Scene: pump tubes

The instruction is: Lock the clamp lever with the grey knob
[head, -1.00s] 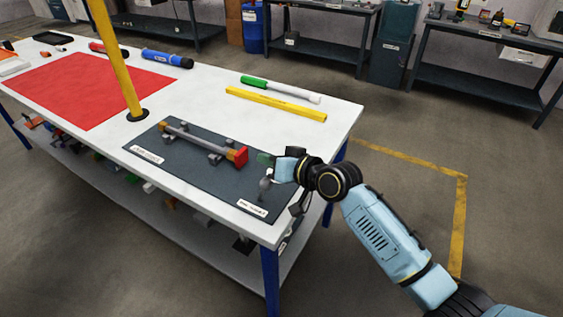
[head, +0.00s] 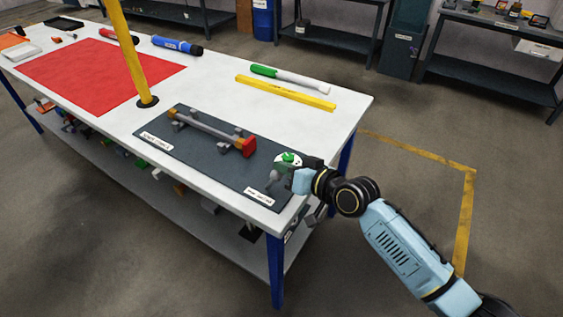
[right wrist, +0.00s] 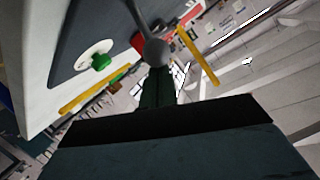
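The clamp lever's grey ball knob (head: 272,176) stands at the right end of the dark mat (head: 200,165). In the right wrist view the knob (right wrist: 156,52) sits on a grey lever rod (right wrist: 137,14), just past my fingertips; I cannot tell whether they touch. My right gripper (head: 287,177) is low at the mat's right edge, beside the knob. Its dark fingers (right wrist: 157,72) look close together with nothing seen between them. A green button on a white disc (head: 288,159) is just behind the gripper and also shows in the right wrist view (right wrist: 98,60). My left gripper is not in view.
A grey tube (head: 205,128) with a red end block (head: 249,146) lies in supports on the mat. A yellow post (head: 127,55) rises from the table. A yellow bar (head: 285,92) and a green-and-white tube (head: 290,76) lie behind. White table surface is clear between them.

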